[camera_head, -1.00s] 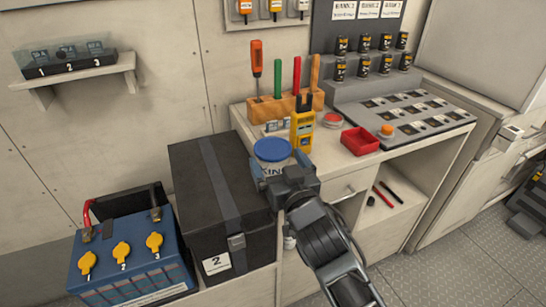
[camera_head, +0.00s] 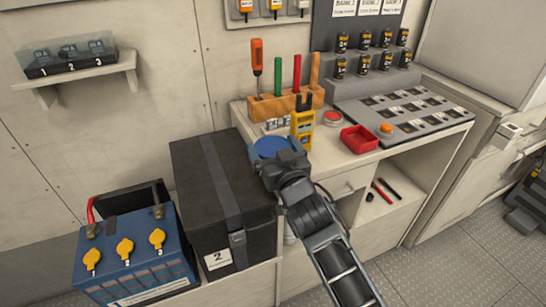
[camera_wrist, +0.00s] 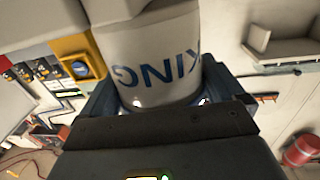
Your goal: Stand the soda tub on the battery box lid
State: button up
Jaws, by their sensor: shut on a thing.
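The soda tub is a white tub with blue lettering and a blue lid (camera_head: 270,147). Its white body (camera_wrist: 150,60) fills the upper middle of the wrist view, with the lettering inverted. My gripper (camera_head: 277,163) is shut on the tub, with a dark jaw on either side of it. In the head view my wrist hides most of the tub's body, so its underside cannot be seen. The battery box is black with a grey strap and a label "2"; its flat lid (camera_head: 190,165) is bare apart from the strap. The tub is just right of the lid's back right part.
An open battery (camera_head: 135,260) with yellow caps stands left of the box. On the bench to the right are a yellow meter (camera_head: 302,130), a wooden tool rack (camera_head: 285,106) and a red tray (camera_head: 359,140). A wall shelf (camera_head: 75,75) is at upper left.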

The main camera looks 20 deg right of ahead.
aim_at(277, 146)
jog(key=c, duration=0.3)
jog(key=shift+r, duration=0.1)
jog(key=shift+c, duration=0.2)
jog(key=shift+r, duration=0.65)
jog(key=r, duration=0.1)
jog(key=r+p, duration=0.1)
jog(key=r, duration=0.1)
jog(key=shift+s+d+r, duration=0.15)
jog(key=shift+s+d, duration=0.05)
jog(key=shift+d, duration=0.2)
jog(key=s+d+r, duration=0.5)
jog(key=d+r, duration=0.1)
jog(key=d, duration=0.3)
jog(key=shift+s+r, duration=0.15)
jog(key=shift+s, duration=0.2)
